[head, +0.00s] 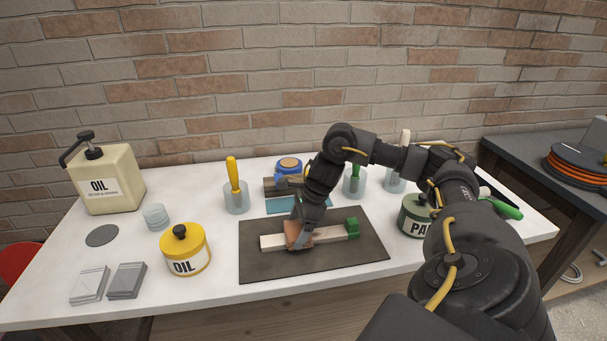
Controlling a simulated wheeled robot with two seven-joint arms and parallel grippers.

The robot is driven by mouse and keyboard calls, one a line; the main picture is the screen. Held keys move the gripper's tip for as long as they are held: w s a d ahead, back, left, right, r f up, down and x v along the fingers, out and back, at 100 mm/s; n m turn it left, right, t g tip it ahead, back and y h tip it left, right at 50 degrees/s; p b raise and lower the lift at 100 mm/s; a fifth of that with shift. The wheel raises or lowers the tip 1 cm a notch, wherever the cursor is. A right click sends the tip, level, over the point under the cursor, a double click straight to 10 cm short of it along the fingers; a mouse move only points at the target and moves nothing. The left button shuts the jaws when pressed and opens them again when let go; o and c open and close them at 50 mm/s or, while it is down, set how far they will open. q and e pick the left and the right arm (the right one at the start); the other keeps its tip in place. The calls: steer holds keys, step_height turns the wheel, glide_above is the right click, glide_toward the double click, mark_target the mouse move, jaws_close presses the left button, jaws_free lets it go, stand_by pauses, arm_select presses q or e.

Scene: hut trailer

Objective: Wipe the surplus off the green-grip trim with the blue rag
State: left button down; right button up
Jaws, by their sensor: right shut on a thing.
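The green-grip trim is a pale strip (328,234) with a green block grip (352,228) at its right end. It lies on the dark mat (260,269) in the middle of the table. My right gripper (298,232) points down over the strip's middle, shut on a brownish-pink pad (293,241). The pad appears to rest on the strip; its exact contact is hidden by the fingers. A flat blue-teal piece (282,204), possibly the blue rag, lies behind the mat, partly covered by my arm. My left gripper is not in view.
A yellow oil tin (183,250) stands left of the mat, a green paint tin (414,216) right of it. A beige oil can (108,181) stands far left.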

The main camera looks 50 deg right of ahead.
mark_target(267, 238)
steer(key=shift+w+a+f, duration=0.2)
steer(key=shift+w+a, duration=0.15)
steer(key=shift+a, duration=0.25)
steer(key=shift+w+a+r, duration=0.1)
steer(key=shift+w+a, duration=0.1)
steer(key=shift+a, duration=0.15)
steer(key=shift+w+a+p, duration=0.4)
steer(key=shift+w+a, duration=0.3)
steer(key=shift+a, duration=0.15)
steer(key=shift+w+a+r+p, duration=0.1)
steer(key=shift+w+a+p, duration=0.2)
steer(key=shift+w+a, duration=0.65)
steer(key=shift+a, duration=0.15)
steer(key=shift+w+d+b, duration=0.4)
steer(key=shift+d+b, duration=0.05)
steer(key=shift+d, duration=0.05)
steer(key=shift+s+a+f, duration=0.25)
steer(key=shift+s+a, duration=0.55)
steer(key=shift+s, duration=0.25)
steer(key=shift+w+d, duration=0.25)
steer(key=shift+w, duration=0.05)
steer(key=shift+w+d+b, duration=0.35)
steer(key=shift+w+d, duration=0.15)
steer(key=shift+w, duration=0.15)
steer(key=shift+s+a+r, duration=0.2)
steer(key=shift+s+a, duration=0.15)
steer(key=shift+s, duration=0.1)
steer(key=shift+r+p, duration=0.1)
steer(key=shift+p, duration=0.2)
